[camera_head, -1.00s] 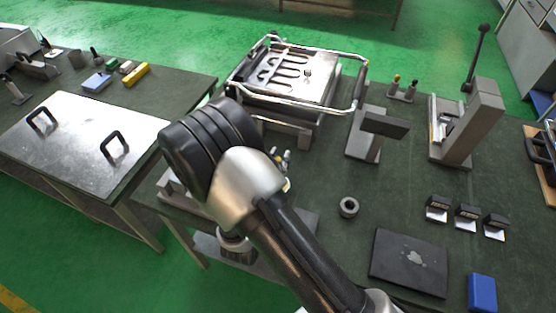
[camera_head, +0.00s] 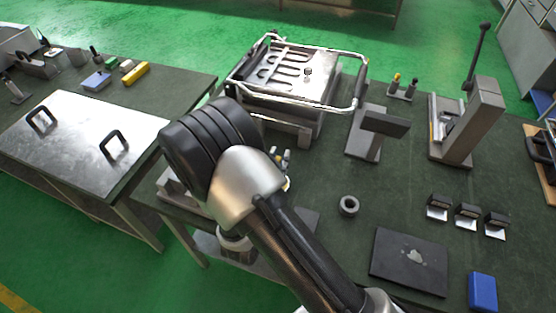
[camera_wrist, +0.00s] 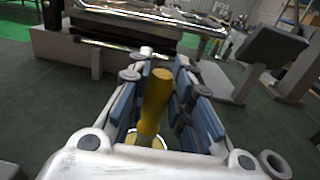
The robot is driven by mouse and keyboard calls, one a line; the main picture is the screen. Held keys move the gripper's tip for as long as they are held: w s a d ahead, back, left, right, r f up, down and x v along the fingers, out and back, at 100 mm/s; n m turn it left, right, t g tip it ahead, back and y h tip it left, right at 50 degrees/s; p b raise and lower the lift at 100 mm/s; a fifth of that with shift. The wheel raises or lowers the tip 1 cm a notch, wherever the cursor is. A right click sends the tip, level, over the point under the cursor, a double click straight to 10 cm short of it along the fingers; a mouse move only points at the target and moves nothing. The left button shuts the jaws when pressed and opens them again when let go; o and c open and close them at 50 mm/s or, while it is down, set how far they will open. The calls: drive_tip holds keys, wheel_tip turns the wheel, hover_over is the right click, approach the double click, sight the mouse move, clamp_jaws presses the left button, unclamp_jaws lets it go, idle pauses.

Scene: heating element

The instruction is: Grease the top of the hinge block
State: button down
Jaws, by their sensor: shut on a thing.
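My gripper (camera_wrist: 160,92) is shut on a tool with a yellow handle (camera_wrist: 155,100), seen in the wrist view between the blue-padded fingers. The handle stands nearly upright, leaning slightly; its working end is hidden or too unclear to tell. In the head view, only the gripper's tip (camera_head: 281,162) shows past my arm, in front of the metal frame device. No part is clearly marked as the hinge block; a grey block (camera_head: 290,131) under the device's front edge may be it, and I cannot tell whether grease is on it.
The metal device (camera_head: 300,75) with a tubular frame stands at the back. A grey bracket (camera_head: 384,123) and a lever press (camera_head: 462,140) stand to its right. A ring (camera_head: 348,206), black plate (camera_head: 409,263), several small black blocks and a blue box (camera_head: 482,292) lie nearer.

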drive_tip(key=shift+f+b, duration=0.3)
drive_tip(key=shift+f, duration=0.15)
idle(1.1)
drive_tip(key=shift+r+p, duration=2.7)
drive_tip(key=shift+r, duration=0.9)
